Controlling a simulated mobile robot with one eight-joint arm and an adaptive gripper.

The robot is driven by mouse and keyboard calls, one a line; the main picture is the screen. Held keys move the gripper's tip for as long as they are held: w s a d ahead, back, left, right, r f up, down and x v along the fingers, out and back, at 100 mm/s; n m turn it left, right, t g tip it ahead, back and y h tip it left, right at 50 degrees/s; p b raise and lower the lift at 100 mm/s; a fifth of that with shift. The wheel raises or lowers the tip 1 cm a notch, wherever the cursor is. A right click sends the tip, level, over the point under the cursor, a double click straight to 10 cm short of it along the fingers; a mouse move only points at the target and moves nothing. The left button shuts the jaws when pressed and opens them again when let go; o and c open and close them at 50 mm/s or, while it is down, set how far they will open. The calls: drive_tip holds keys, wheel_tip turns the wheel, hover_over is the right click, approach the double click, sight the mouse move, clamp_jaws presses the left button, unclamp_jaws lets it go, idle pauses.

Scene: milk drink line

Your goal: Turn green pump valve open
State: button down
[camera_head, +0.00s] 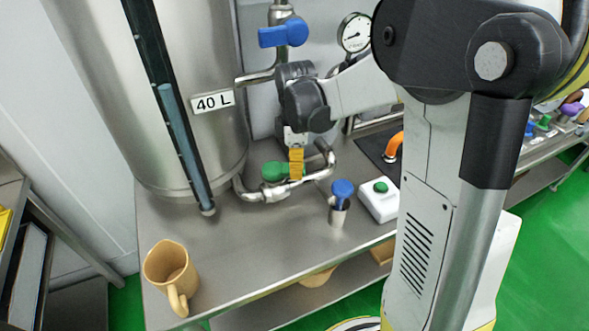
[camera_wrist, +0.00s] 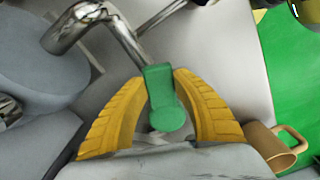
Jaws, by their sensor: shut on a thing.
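The green pump valve handle (camera_head: 274,171) sits on the bent steel pipe low beside the tank. It also shows in the wrist view (camera_wrist: 161,95), between the two yellow fingers. My gripper (camera_head: 296,163) comes down from above at the right end of the handle. In the wrist view my gripper (camera_wrist: 162,97) is shut on the green handle, with one finger on each side. The lower part of the valve body is hidden behind my gripper's palm in the wrist view.
A blue-handled valve (camera_head: 284,33) is higher on the pipe, near a gauge (camera_head: 356,32). The tank (camera_head: 185,120) stands left.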

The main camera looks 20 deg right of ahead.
drive_tip(key=shift+w+d+n+p, duration=0.15)
drive_tip(key=shift+w+n, duration=0.4)
drive_tip(key=shift+n, duration=0.55)
drive_tip(key=shift+w+d+n+p, duration=0.15)
drive_tip(key=shift+w+n, duration=0.4)
drive_tip(key=shift+n, duration=0.55)
drive_tip(key=shift+a, duration=0.1)
drive_tip(key=c, duration=1)
unclamp_jaws()
drive_tip(key=shift+w, duration=0.1)
wheel_tip(320, 180, up, 12)
